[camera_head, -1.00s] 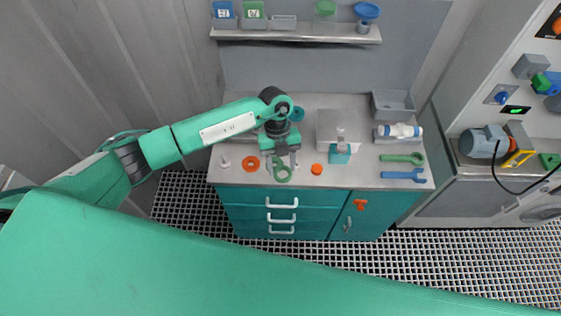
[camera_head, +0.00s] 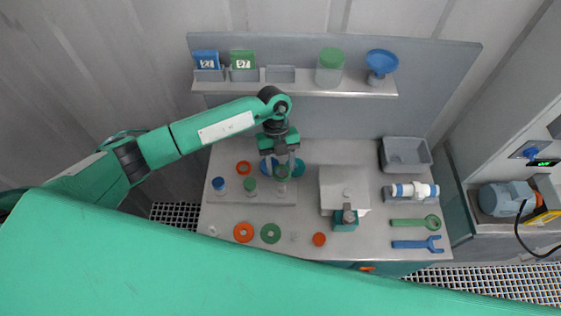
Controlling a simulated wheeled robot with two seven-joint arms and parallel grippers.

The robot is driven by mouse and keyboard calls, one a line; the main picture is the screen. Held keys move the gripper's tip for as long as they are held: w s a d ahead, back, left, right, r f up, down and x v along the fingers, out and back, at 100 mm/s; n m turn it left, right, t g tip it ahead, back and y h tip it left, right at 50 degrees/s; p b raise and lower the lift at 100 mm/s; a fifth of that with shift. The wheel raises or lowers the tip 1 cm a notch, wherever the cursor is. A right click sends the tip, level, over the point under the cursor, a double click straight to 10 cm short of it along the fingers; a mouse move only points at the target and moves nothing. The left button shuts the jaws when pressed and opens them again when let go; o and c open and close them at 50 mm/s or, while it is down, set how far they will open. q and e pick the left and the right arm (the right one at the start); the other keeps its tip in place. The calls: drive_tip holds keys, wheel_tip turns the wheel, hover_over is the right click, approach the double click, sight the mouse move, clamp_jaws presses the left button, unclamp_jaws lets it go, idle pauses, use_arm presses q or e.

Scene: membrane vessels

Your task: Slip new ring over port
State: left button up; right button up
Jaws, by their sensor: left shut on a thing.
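My left gripper (camera_head: 281,165) points down over the back left of the worktop. A flat green ring (camera_head: 271,233) and an orange ring (camera_head: 243,232) lie near the front edge. Another orange ring (camera_head: 243,168) lies behind the row. My right gripper is out of view.
A pale box (camera_head: 345,184) stands mid-table with a teal block (camera_head: 345,220) before it. A grey bin (camera_head: 406,156), a white-blue fitting (camera_head: 411,190), a green wrench (camera_head: 416,222) and a blue wrench (camera_head: 418,244) are right. An orange cap (camera_head: 319,239) lies in front. A shelf (camera_head: 300,82) runs behind.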

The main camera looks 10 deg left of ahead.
use_arm(q)
drive_tip(key=shift+f+b, duration=3.55)
drive_tip(key=shift+f, duration=1.55)
drive_tip(key=shift+s+f, duration=0.1)
drive_tip(key=shift+f, duration=0.1)
drive_tip(key=o, duration=1)
